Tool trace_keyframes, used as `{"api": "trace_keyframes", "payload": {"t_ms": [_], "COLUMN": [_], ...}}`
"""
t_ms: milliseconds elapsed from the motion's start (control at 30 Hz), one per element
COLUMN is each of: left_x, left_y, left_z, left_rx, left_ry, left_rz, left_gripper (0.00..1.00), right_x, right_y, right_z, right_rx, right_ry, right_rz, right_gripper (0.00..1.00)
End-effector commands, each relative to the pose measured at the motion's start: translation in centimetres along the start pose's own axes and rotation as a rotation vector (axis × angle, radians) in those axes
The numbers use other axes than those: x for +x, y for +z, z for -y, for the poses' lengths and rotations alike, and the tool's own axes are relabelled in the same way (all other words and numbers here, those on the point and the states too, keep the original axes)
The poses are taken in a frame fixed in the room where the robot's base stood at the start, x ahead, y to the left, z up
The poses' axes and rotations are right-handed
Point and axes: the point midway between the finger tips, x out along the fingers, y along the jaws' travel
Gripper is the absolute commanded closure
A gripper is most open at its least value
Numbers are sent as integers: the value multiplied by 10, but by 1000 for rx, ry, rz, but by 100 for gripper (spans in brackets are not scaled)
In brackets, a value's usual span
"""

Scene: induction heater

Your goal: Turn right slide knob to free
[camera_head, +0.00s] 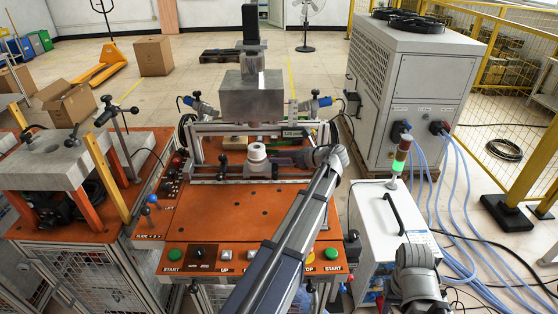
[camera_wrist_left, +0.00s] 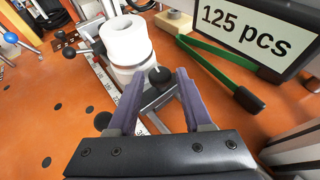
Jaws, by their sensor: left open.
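The right slide knob (camera_wrist_left: 159,75) is a small black round knob on a metal slide, just right of a white ring-shaped part (camera_wrist_left: 126,40) in the left wrist view. My left gripper (camera_wrist_left: 158,86) is open, its two purple fingers on either side of the knob in the picture. Whether they touch it I cannot tell. In the head view my left gripper (camera_head: 291,158) is at the right of the white part (camera_head: 257,152), and the knob is hard to make out there. My right gripper does not show.
A display reading 125 pcs (camera_wrist_left: 252,35) stands close on the right. A second black knob (camera_wrist_left: 98,48) is left of the white part. The orange table (camera_head: 220,212) is clear in front. A metal block (camera_head: 251,95) hangs above.

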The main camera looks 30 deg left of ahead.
Motion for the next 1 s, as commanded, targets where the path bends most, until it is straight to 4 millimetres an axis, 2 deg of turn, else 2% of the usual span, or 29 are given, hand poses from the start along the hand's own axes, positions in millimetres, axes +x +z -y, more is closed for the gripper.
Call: {"api": "trace_keyframes", "payload": {"t_ms": [100, 367, 833, 1000], "left_x": [6, 7, 6, 6], "left_y": [0, 0, 0, 0], "left_z": [0, 0, 0, 0], "left_rx": [0, 0, -1, -1], "left_ry": [0, 0, 0, 0], "left_rz": [0, 0, 0, 0], "left_gripper": [50, 50, 100, 100], "right_x": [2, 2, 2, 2], "right_y": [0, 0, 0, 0], "right_z": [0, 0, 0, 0], "right_rx": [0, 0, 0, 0], "right_ry": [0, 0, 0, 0], "right_rz": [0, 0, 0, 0], "right_gripper": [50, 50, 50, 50]}}
